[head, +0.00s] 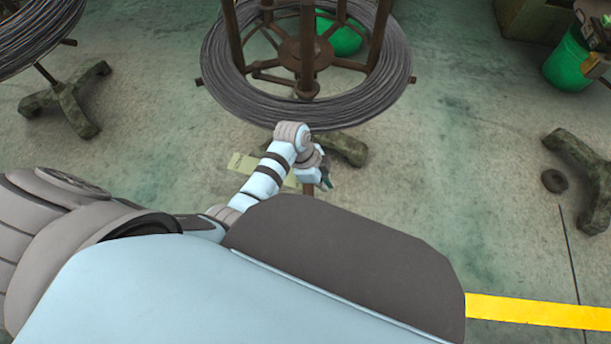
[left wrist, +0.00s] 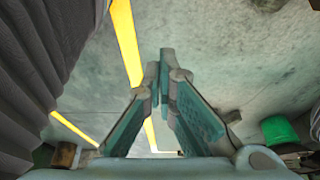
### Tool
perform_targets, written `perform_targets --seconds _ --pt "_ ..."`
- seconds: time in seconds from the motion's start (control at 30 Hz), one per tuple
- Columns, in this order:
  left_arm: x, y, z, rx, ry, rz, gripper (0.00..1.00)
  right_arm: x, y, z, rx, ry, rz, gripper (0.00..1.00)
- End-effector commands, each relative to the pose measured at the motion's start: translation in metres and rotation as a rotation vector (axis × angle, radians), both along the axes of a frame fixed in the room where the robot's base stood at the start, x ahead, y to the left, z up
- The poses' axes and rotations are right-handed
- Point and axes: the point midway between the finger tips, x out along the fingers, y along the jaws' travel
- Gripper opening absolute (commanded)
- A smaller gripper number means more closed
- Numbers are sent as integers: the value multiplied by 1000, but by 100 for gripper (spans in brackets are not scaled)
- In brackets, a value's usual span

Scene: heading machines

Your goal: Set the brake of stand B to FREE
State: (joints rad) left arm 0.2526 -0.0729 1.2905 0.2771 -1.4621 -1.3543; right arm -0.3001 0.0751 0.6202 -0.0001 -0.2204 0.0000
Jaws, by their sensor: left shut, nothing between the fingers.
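A stand (head: 307,52) with brown rusty posts and a hub carries a large coil of dark wire (head: 222,85) at the top centre of the head view. I cannot read a letter on it. A pale yellow label plate (head: 243,163) shows below the coil, partly behind my left arm. A short brown bar (head: 308,188) shows just below my left gripper (head: 326,181), and it may be the brake lever; its setting cannot be told. My left gripper is below the coil's near edge. In the left wrist view its fingers (left wrist: 162,75) meet, with nothing between them. My right gripper is out of view.
Another wire coil (head: 25,40) on a footed stand (head: 70,100) is at the upper left. A yellow floor line (head: 535,311) crosses the lower right. Open floor lies right of centre.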

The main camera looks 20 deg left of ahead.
Motion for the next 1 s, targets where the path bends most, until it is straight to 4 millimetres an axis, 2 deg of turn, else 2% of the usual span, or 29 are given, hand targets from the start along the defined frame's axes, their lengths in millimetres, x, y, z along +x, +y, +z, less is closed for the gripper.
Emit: perform_targets --seconds 0.47,0.57,0.97,1.0 --pt "0 0 -6 0 1 5 0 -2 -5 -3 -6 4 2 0" --pt "1 -4 -18 0 2 5 0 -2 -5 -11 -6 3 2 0" --pt "7 -32 -101 0 0 4 0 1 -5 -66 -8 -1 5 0" --pt "6 -26 -102 4 1 6 0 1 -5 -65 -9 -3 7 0"
